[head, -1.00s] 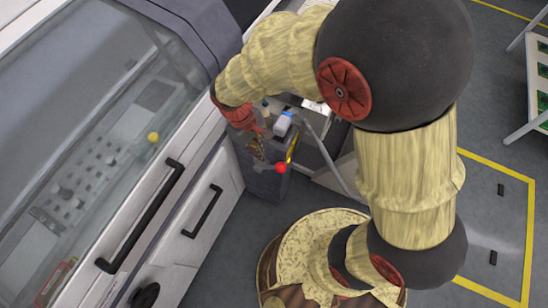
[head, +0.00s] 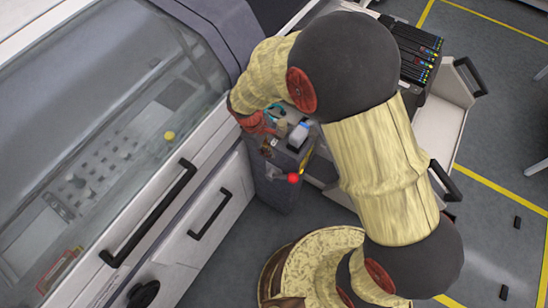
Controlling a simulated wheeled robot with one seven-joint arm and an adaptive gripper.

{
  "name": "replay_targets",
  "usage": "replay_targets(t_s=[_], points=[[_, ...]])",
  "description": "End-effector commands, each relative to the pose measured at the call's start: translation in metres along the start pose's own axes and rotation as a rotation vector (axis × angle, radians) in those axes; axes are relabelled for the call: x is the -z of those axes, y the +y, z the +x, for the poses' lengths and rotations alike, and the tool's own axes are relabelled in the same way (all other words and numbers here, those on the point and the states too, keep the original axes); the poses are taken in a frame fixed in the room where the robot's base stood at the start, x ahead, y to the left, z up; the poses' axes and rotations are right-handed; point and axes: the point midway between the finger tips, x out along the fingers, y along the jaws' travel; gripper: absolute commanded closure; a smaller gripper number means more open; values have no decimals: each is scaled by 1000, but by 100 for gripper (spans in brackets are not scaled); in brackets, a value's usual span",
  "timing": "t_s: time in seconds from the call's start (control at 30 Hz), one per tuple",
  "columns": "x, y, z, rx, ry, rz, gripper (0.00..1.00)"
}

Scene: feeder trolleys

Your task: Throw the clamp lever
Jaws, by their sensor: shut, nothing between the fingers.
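The clamp lever, with its red ball knob (head: 293,178), sits on the front of a dark grey block (head: 275,193) at the corner of the white machine. Its short grey arm runs left from the knob. My gripper (head: 264,126) is red-brown and hangs above and to the left of the knob, over the top of the block. It is shut and empty, apart from the knob. My arm hides part of it, and its fingertips are small and hard to make out.
The white machine (head: 222,168) with black handles and a clear hood fills the left. A trolley (head: 442,120) with black feeders (head: 418,48) stands behind my arm. Open floor lies to the right.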

Motion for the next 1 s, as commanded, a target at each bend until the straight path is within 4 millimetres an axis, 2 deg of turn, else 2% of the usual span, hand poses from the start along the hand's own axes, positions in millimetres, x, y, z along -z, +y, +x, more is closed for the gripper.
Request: replay_targets(t_s=[0.1,0.47,0.7,1.0], points=[[-1,-1,25,2,-5,0,100],[0,-1,94,2,-3,1,100],[-24,-1,112,2,-1,2,100],[-29,0,115,1,0,1,100]])
